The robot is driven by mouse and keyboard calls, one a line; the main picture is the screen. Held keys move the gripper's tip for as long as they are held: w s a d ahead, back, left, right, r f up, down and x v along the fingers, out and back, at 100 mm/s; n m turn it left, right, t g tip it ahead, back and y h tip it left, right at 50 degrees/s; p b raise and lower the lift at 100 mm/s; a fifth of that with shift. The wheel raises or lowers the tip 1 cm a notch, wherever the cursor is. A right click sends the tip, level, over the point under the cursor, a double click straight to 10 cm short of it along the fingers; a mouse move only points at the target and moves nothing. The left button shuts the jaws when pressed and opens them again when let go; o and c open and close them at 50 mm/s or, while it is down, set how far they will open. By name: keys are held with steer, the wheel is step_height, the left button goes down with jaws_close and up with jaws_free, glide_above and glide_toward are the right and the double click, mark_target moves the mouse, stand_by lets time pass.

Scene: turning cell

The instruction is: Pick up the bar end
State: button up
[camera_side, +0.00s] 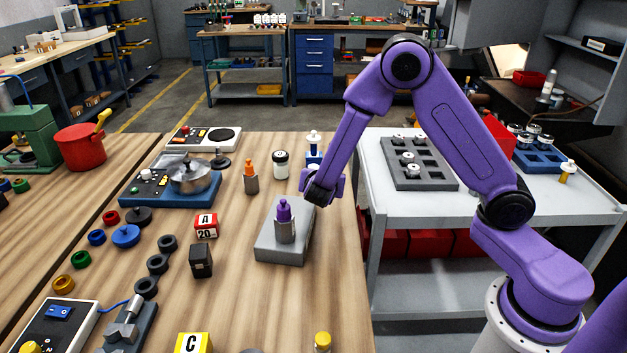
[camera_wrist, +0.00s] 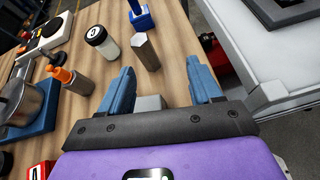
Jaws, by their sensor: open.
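The bar end (camera_wrist: 147,52), a short grey-brown six-sided metal piece, stands on the wooden bench in the wrist view. It lies just ahead of my gripper (camera_wrist: 160,66), roughly in line with the gap between the blue fingers and a little to the left of its middle. The fingers are spread apart with nothing held between them. In the side view my gripper (camera_side: 319,190) hangs low over the right edge of the bench. I cannot make out the bar end there; the gripper appears to hide it.
A white cart (camera_side: 375,178) adjoins the bench's right side.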

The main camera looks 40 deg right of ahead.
steer(key=w, duration=0.1)
steer(key=w+f+n, duration=0.1)
steer(key=w+f+n+t, duration=0.1)
steer(key=shift+d, duration=0.25)
steer(key=x, duration=0.6)
steer(key=shift+w+d+f, duration=0.15)
steer(key=shift+w, duration=0.15)
steer(key=shift+w+a+x, duration=0.1)
steer(key=shift+x, duration=1.2)
steer(key=shift+w+a+x, duration=0.1)
steer(key=shift+x, duration=1.2)
steer(key=shift+a, duration=0.1)
jaws_close()
